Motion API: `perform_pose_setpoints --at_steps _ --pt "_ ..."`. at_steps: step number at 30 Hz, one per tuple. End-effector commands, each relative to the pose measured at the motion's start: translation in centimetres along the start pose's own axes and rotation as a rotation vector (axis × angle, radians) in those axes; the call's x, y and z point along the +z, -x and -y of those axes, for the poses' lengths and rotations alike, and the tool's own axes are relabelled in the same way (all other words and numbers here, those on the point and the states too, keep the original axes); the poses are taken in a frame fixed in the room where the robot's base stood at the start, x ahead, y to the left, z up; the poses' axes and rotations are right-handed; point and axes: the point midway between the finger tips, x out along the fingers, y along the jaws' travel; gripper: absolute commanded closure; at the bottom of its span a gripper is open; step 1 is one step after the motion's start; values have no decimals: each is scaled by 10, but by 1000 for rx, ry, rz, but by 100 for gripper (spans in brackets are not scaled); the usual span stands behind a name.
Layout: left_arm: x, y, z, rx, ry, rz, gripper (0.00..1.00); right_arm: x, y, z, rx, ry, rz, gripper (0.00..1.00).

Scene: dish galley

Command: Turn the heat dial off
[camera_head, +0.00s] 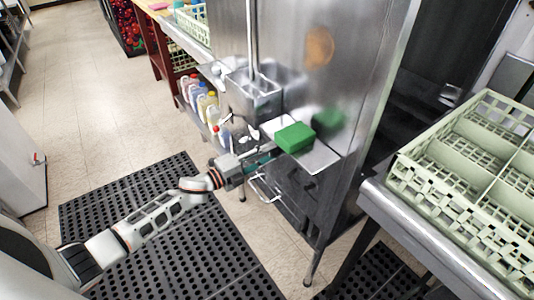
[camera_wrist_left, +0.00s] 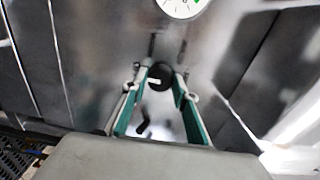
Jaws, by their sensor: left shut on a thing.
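The heat dial, a round black knob with a pale mark (camera_wrist_left: 160,77), sits on the steel front panel in the left wrist view. My left gripper (camera_wrist_left: 163,84) has its green-padded fingers on either side of the dial and is shut on it. In the head view my left gripper (camera_head: 264,158) is at the front of the steel machine (camera_head: 352,75), below a green block. The dial itself is hidden there. My right gripper is in neither view.
A green block (camera_head: 295,137) lies on the machine's small ledge. A white gauge (camera_wrist_left: 182,7) is above the dial. Several bottles (camera_head: 205,103) stand on a shelf to the left. A pale green rack (camera_head: 470,165) is on the right counter. Black mats (camera_head: 130,190) cover the floor.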

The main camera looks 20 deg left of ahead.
Motion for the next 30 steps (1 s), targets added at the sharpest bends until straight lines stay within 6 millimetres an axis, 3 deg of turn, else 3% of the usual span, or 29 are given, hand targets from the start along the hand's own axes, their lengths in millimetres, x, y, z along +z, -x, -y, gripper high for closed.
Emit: perform_pose_setpoints --at_steps 8,9,10,11,23,30 --pt "0 0 1 -2 2 0 93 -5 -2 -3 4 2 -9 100" --pt "0 0 1 -2 2 0 64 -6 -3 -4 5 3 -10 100" --pt "0 0 1 -2 2 0 56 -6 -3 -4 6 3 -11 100" --pt "0 0 1 -2 2 0 55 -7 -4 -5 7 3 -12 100" --pt "0 5 0 0 1 0 55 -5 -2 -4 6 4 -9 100" --pt "0 43 -2 3 2 1 55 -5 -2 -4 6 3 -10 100"
